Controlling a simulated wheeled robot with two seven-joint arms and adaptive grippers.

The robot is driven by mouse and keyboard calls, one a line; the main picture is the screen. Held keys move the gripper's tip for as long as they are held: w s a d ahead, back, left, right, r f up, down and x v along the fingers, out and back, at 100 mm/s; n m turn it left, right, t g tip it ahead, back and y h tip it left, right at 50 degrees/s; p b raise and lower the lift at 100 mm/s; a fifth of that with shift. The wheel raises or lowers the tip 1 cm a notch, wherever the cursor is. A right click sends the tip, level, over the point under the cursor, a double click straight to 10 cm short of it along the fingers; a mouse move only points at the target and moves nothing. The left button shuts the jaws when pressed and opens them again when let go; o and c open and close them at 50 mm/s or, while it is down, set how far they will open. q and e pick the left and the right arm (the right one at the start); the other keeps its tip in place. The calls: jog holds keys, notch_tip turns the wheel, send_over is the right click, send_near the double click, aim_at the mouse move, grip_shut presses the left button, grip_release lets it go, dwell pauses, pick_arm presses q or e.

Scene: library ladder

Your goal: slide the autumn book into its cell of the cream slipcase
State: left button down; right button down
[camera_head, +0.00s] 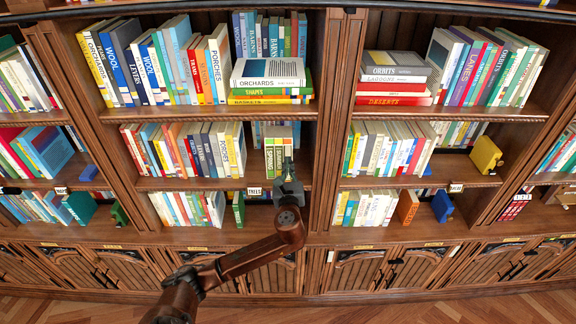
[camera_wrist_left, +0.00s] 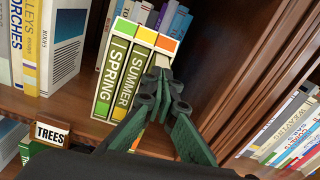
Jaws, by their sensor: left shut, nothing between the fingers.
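The cream slipcase (camera_head: 268,143) stands upright on the middle shelf, right of centre. In the left wrist view its pale edges frame green spines reading SPRING (camera_wrist_left: 109,80) and SUMMER (camera_wrist_left: 127,85). To their right is an orange-topped spine (camera_wrist_left: 167,44), apparently the autumn book; its lower part is hidden behind my fingers and its title cannot be read. My left gripper (camera_head: 287,168) is shut and empty, its tips (camera_wrist_left: 160,74) in front of that spine. I cannot tell whether they touch it or how deep the book sits. My right gripper is not in view.
A TREES label (camera_wrist_left: 52,132) is on the shelf edge left of the slipcase. A wooden upright (camera_head: 325,150) stands to its right. Leaning books (camera_head: 190,150) fill the shelf to the left; more books (camera_wrist_left: 163,18) are behind the slipcase.

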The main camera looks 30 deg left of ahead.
pick_arm(q)
jog(key=shift+x, duration=1.95)
jog(key=shift+w+a, duration=0.3)
jog(key=shift+w, duration=0.25)
dwell(0.5)
jog(key=shift+s+d+r+p, duration=0.1)
jog(key=shift+s+d+p, duration=0.1)
jog(key=shift+s+p, duration=0.35)
jog(key=p+v, duration=0.2)
send_near(288, 154)
jog(key=v, duration=0.2)
jog(key=f+v, duration=0.1)
jog(key=v, duration=0.1)
jog(key=shift+b, duration=0.3)
